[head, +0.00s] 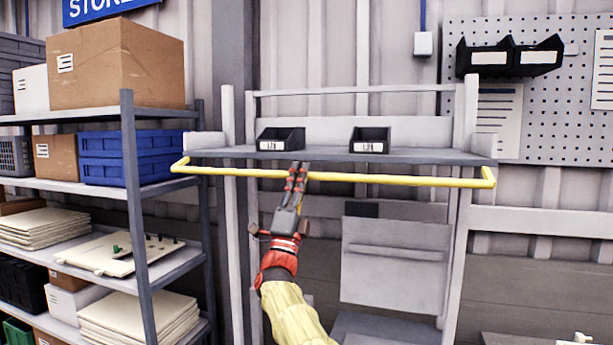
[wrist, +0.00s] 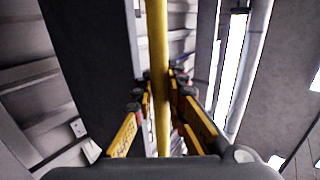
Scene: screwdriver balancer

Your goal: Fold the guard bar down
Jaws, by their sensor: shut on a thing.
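The yellow guard bar (head: 400,179) runs across the front of the grey shelf in the head view, about level with the shelf board. Its bent ends sit at the left and right sides of the frame. My gripper (head: 298,174) is shut on the bar left of its middle, reaching up from below. In the wrist view the bar (wrist: 157,60) passes lengthwise between the fingers of my gripper (wrist: 160,92). The short stretch of bar between the fingertips is partly hidden in the head view.
Two small black bins (head: 281,139) (head: 370,140) stand on the shelf board (head: 325,154) behind the bar. A rack with boxes and blue crates (head: 128,158) stands close on the left. A grey panel (head: 395,262) is below the shelf. A pegboard (head: 560,110) hangs at right.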

